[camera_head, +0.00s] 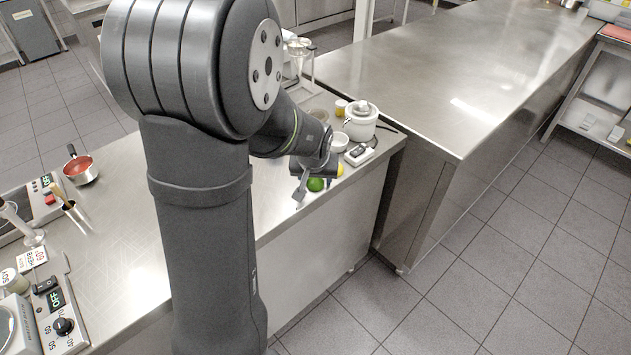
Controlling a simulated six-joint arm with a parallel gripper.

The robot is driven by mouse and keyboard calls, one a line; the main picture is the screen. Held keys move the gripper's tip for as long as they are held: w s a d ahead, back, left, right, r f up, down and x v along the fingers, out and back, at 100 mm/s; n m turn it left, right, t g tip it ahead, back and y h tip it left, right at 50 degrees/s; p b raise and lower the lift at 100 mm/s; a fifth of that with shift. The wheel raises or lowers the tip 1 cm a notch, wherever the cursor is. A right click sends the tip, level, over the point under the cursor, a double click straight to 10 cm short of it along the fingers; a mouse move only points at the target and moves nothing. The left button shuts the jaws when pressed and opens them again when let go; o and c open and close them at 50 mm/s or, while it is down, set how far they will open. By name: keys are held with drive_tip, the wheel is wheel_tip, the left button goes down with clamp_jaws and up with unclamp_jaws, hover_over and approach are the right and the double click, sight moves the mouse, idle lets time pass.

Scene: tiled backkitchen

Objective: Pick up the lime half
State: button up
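A small green lime piece (316,185) lies on the steel counter near its front edge, right beside my gripper. It is too small to tell whether it is a half or a whole lime. My gripper (303,190) is low over the counter, just left of the green piece, pointing down. One grey finger shows clearly; the rest is hidden by the gripper body and arm. I cannot tell whether the fingers are apart, or whether they touch the lime.
A yellow fruit (340,169) sits just behind the lime. A white juicer (361,121), a white bowl (339,142) and a small white device (359,155) stand further right. A red-filled pan (80,168) is at left. The long steel counter (450,70) behind is mostly clear.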

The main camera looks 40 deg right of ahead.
drive_tip(key=c, duration=0.6)
